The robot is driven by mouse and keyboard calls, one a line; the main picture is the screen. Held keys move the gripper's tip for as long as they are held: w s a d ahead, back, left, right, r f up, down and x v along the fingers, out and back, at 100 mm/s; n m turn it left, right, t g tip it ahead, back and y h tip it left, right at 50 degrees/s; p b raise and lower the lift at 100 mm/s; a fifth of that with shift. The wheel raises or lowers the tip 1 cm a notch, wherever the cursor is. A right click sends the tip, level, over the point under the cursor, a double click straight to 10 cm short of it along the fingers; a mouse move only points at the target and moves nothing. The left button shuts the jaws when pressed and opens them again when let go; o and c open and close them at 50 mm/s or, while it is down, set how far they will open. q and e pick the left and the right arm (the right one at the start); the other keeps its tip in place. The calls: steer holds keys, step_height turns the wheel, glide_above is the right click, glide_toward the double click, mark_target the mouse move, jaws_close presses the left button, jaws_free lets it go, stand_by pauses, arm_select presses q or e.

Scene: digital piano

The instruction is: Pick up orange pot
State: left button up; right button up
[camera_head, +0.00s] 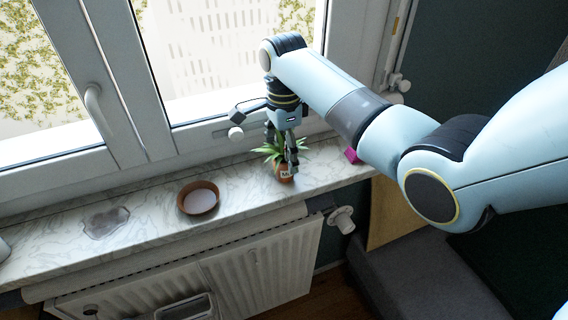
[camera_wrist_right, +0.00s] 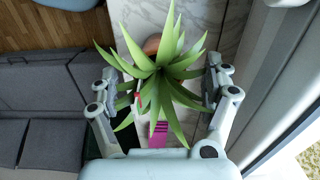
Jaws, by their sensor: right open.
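The orange pot (camera_head: 284,172) stands on the marble windowsill and holds a spiky green plant (camera_head: 270,151). My right gripper (camera_head: 283,160) points down over it, with its fingers around the plant's leaves. In the right wrist view the plant (camera_wrist_right: 160,75) fills the space between the two open fingers of the gripper (camera_wrist_right: 160,92). I cannot tell whether the fingers touch the pot. My left gripper is not in view.
A shallow brown dish (camera_head: 198,198) stands left of the plant on the windowsill (camera_head: 150,205). A glass-like flat dish (camera_head: 106,222) lies further left. A magenta object (camera_head: 352,155) is right of the pot. The window frame is close behind, and a radiator (camera_head: 255,270) is below.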

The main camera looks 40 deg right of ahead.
mark_target(284, 159)
step_height(284, 159, down, 3)
steer(key=shift+f, duration=0.15)
steer(key=c, duration=1.6)
steer(key=shift+o, duration=0.2)
